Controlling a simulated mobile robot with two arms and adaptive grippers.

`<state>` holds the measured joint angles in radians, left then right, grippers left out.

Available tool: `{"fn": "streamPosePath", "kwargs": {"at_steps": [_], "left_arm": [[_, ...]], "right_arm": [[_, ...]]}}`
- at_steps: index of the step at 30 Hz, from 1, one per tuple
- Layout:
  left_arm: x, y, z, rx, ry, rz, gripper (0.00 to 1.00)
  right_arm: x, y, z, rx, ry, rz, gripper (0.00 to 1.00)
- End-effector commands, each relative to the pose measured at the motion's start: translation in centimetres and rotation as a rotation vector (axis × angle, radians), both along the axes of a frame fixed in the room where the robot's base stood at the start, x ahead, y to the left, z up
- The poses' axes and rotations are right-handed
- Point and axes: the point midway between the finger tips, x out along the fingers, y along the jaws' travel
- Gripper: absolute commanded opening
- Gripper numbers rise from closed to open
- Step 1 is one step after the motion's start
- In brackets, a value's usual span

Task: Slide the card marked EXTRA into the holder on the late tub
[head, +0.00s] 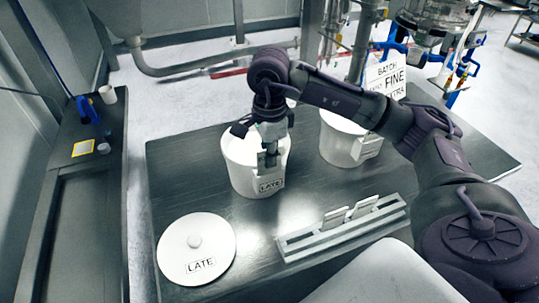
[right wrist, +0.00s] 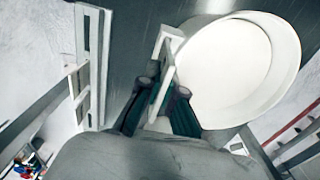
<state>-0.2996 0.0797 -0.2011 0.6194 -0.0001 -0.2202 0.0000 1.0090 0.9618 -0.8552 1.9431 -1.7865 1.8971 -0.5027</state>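The late tub (head: 240,165) is a white open bucket with a LATE label (head: 271,185) low on its front. A small pale holder (head: 285,170) is on its wall on that side. My right gripper (head: 268,158) points down right at this holder. In the right wrist view its fingers (right wrist: 160,112) are shut on a thin white card (right wrist: 155,95), beside the round tub (right wrist: 235,70). The white holder (right wrist: 172,40) is just ahead of the fingers. The card's lettering is not visible, and how deep it sits in the holder cannot be told. My left gripper is not in view.
A grey rack (head: 310,240) with two cards (head: 350,211) stands front right. A round LATE lid (head: 195,245) lies front left. A second white tub (head: 340,140) and a sign (head: 385,75) are partly behind my arm. A side bench (head: 75,200) is at left.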

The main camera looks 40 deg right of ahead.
Motion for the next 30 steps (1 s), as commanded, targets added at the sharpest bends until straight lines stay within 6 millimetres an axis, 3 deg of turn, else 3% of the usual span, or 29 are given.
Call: {"fn": "streamPosePath", "kwargs": {"at_steps": [30], "left_arm": [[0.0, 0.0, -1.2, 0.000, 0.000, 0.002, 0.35]], "right_arm": [[0.0, 0.0, -1.3, 0.000, 0.000, 0.000, 0.00]]}}
